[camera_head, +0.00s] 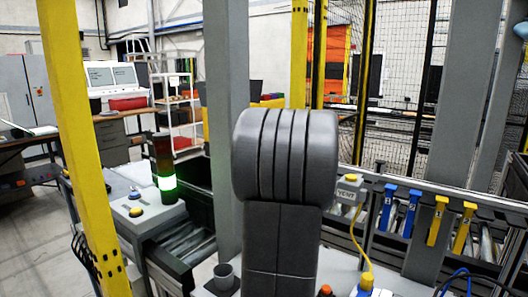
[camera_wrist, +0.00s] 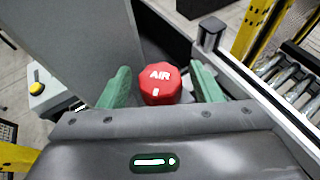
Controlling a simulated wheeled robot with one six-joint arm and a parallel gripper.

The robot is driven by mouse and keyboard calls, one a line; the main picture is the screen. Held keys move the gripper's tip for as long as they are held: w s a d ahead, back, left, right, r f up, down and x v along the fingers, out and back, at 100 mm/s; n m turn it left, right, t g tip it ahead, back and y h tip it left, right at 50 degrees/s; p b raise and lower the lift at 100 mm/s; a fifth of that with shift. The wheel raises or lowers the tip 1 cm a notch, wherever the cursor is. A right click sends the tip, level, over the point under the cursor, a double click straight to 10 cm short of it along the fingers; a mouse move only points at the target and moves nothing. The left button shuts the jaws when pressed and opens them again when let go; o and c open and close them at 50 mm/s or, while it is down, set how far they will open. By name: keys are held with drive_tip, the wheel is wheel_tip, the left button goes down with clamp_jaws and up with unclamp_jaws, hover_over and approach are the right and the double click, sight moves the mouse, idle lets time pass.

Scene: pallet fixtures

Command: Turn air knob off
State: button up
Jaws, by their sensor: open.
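The red air knob (camera_wrist: 160,86) is in the middle of the wrist view. It is faceted, with white "AIR" lettering and a short white mark below the letters. My gripper (camera_wrist: 160,68) is open, with one green finger on each side of the knob. Gaps show between the fingers and the knob, wider on the right. I cannot tell how deep the fingertips reach along it. In the head view my grey arm fills the middle, and neither the air knob nor my fingers can be made out.
A grey post (camera_wrist: 75,45) rises close to the left finger. A metal rail (camera_wrist: 262,88) and rollers (camera_wrist: 295,85) run on the right.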

drive_tip(key=c, duration=1)
drive_tip(key=shift+a+m+h+p, duration=0.1)
drive_tip(key=shift+m+h+p, duration=0.2)
drive_tip(key=shift+m+h, duration=0.1)
drive_tip(key=m+h+p, duration=0.1)
drive_tip(key=m+h, duration=0.1)
drive_tip(key=m+t+h+p, duration=0.1)
drive_tip(key=h+p, duration=0.1)
drive_tip(key=shift+a+r+m, duration=0.15)
drive_tip(key=shift+m, duration=0.25)
drive_tip(key=m+h+p, duration=0.3)
drive_tip(key=m+h, duration=0.1)
drive_tip(key=h, duration=0.1)
drive_tip(key=shift+g+p, duration=0.3)
drive_tip(key=shift+p, duration=0.05)
drive_tip(key=shift+f+m+g+h+p, duration=0.2)
drive_tip(key=shift+m+g+h+p, duration=0.3)
drive_tip(key=shift+m+h, duration=0.4)
